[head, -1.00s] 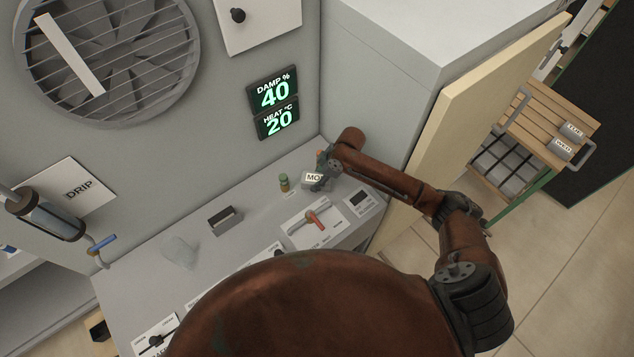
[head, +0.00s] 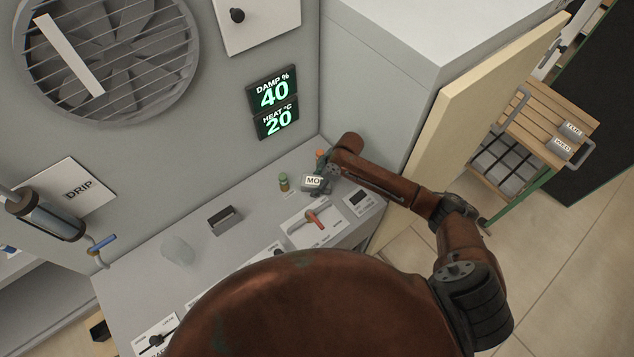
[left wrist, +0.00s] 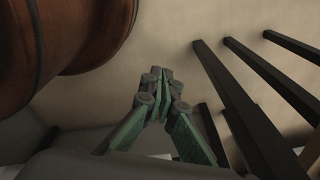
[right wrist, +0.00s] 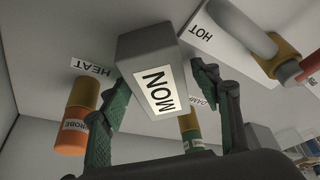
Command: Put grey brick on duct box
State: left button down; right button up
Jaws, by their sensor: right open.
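The grey brick (head: 309,185) has a white label reading MON. In the head view it is at the back right of the grey counter, partly covered by my right gripper (head: 322,186). In the right wrist view the brick (right wrist: 145,62) lies between the two spread fingers of my right gripper (right wrist: 160,100), with a gap on its right side. Contact on its left side is unclear. My left gripper (left wrist: 162,82) shows only in the left wrist view, with its fingertips together and nothing between them. I cannot tell which thing is the duct box.
A green-and-tan cylinder (head: 284,182) stands left of the brick. A red-handled lever panel (head: 318,220) and a small display (head: 358,200) lie in front. A dark open-topped holder (head: 225,220) and a clear vessel (head: 178,250) are farther left. A wooden cart (head: 545,115) stands right.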

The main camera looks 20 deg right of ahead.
jog(key=v, duration=1.2)
jog(key=shift+b, duration=0.3)
jog(key=shift+s+r, duration=0.1)
